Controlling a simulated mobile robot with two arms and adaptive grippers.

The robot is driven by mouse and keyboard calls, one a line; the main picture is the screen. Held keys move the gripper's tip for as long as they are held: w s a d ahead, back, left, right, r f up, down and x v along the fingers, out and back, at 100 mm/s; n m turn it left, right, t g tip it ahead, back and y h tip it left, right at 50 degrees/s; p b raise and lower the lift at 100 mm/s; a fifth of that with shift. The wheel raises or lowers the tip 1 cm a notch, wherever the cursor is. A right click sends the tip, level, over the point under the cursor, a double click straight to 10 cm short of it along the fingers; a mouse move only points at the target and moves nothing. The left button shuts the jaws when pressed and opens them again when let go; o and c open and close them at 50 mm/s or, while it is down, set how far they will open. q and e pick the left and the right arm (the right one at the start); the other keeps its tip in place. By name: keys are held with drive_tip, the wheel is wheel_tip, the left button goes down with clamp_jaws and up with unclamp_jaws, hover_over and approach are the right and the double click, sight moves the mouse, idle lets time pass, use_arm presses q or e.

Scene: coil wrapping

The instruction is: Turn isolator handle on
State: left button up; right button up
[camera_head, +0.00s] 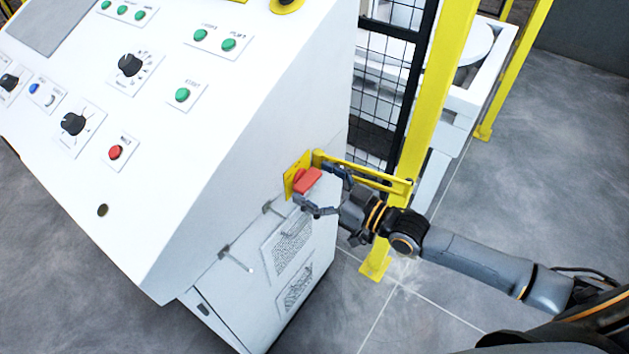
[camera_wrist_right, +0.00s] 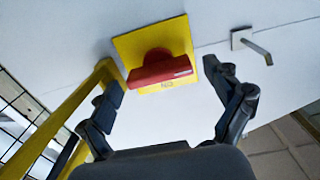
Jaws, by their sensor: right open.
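The isolator handle (camera_head: 308,180) is a red grip on a yellow square plate (camera_head: 289,186), on the side of the white control cabinet. In the right wrist view the red handle (camera_wrist_right: 160,71) lies nearly level across the yellow plate (camera_wrist_right: 178,36), with small lettering below it. My right gripper (camera_head: 330,190) is open. In the right wrist view its fingers (camera_wrist_right: 166,82) stand left and right of the handle, apart from it, with the handle between and slightly beyond the tips. My left gripper is out of view.
A yellow fence rail (camera_head: 370,177) and post (camera_head: 428,110) stand close beside my right gripper. A metal cabinet latch (camera_head: 236,258) sticks out below; one also shows in the right wrist view (camera_wrist_right: 252,46). The control panel (camera_head: 150,110) carries buttons and knobs.

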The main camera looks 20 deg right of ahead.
drive_tip(key=c, duration=1.2)
drive_tip(key=shift+o, duration=0.2)
drive_tip(key=shift+m, duration=0.3)
drive_tip(key=m, duration=0.3)
drive_tip(key=shift+d+m, duration=0.1)
drive_tip(key=shift+m, duration=0.3)
drive_tip(key=m, duration=0.4)
drive_tip(key=shift+w+f, duration=0.1)
drive_tip(key=m+b, duration=0.1)
drive_tip(key=m, duration=0.4)
drive_tip(key=shift+d+f, duration=0.1)
drive_tip(key=shift+m+b, duration=0.95)
drive_tip(key=shift+m, duration=1.25)
